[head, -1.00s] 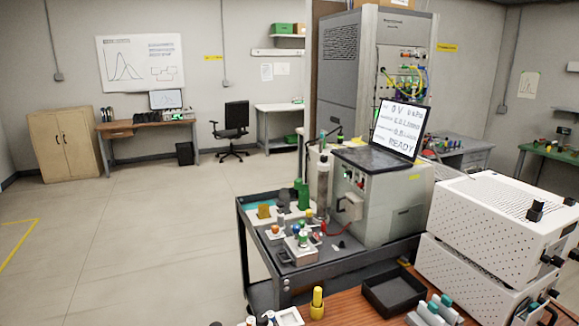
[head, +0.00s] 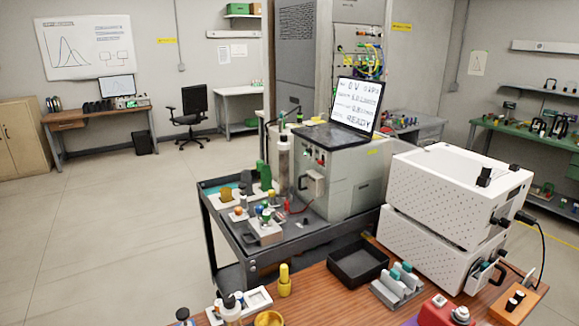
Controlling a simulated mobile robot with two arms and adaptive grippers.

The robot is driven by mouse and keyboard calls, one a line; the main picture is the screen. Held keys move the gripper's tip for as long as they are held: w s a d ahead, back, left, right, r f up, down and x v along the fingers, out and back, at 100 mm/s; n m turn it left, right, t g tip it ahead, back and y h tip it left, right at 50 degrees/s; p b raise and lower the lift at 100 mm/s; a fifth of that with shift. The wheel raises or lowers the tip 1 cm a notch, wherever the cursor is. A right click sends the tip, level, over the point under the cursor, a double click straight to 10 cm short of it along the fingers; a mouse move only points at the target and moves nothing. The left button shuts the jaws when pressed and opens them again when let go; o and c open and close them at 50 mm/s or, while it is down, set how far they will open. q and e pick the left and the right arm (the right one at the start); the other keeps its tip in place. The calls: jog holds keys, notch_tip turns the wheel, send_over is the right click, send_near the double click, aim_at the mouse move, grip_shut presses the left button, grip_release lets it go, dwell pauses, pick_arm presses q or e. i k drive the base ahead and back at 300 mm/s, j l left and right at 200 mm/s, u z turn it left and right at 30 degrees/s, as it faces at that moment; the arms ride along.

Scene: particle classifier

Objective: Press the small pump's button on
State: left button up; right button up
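No thing in view is clearly marked as the small pump. A small pale box with coloured parts on top (head: 265,228) sits on the grey cart. I cannot tell whether either one is the pump, and no button state is readable. Neither of my grippers is in view.
The wooden table (head: 331,303) holds a black tray (head: 357,263), a yellow bottle (head: 285,283), a grey rack (head: 398,287) and stacked white perforated boxes (head: 458,188). A grey cart (head: 231,252) carries a laptop (head: 357,108) on a cabinet. The floor at left is clear.

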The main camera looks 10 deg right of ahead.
aim_at(439, 302)
jog(key=z, duration=0.4)
jog(key=k+l+z, duration=0.1)
jog(key=z, duration=0.35)
jog(key=l+z, duration=0.15)
jog(key=z, duration=0.25)
